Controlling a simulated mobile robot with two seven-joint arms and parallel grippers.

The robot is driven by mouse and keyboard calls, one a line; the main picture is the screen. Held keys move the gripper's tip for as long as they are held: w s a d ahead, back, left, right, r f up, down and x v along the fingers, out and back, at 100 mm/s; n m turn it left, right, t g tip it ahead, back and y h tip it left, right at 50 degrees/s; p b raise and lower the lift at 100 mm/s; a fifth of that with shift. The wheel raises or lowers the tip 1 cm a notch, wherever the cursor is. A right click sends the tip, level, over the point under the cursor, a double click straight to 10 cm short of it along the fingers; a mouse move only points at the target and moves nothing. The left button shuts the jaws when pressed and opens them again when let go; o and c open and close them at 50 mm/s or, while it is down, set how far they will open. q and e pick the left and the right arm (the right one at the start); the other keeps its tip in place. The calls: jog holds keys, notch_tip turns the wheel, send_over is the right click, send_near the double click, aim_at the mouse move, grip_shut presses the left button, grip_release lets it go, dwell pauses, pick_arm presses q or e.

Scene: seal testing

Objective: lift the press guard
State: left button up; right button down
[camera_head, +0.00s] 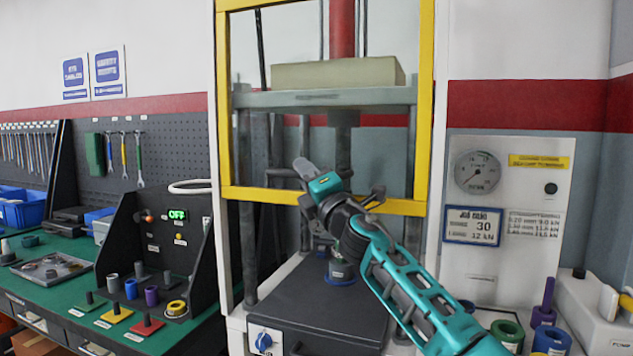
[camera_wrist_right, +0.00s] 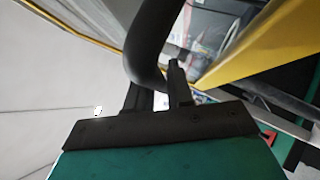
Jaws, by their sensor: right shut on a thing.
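The press guard (camera_head: 424,110) is a yellow frame around a see-through pane on the front of the press. Its lower yellow bar (camera_head: 260,194) stands clear above the dark press bed (camera_head: 318,300). My right gripper (camera_head: 335,190) is at the middle of that lower bar, in front of it, and hides part of it. In the right wrist view the gripper's fingers (camera_wrist_right: 156,95) are shut on a dark curved handle (camera_wrist_right: 150,40), with the yellow frame (camera_wrist_right: 258,45) beside it. My left gripper is not in view.
Inside the press, a pale block (camera_head: 338,73) rests on a grey crosshead (camera_head: 320,98). A gauge panel (camera_head: 500,260) stands right. Colored seals and rings lie on both sides.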

jog(key=shift+r, duration=0.3)
jog(key=c, duration=1.1)
grip_release()
jog(key=shift+d, duration=0.1)
jog(key=shift+s+d+f+p, duration=0.15)
jog(key=shift+s+d+p, duration=0.15)
jog(key=shift+s+p, duration=0.15)
jog(key=shift+p+v, duration=0.6)
jog(key=shift+v, duration=5.3)
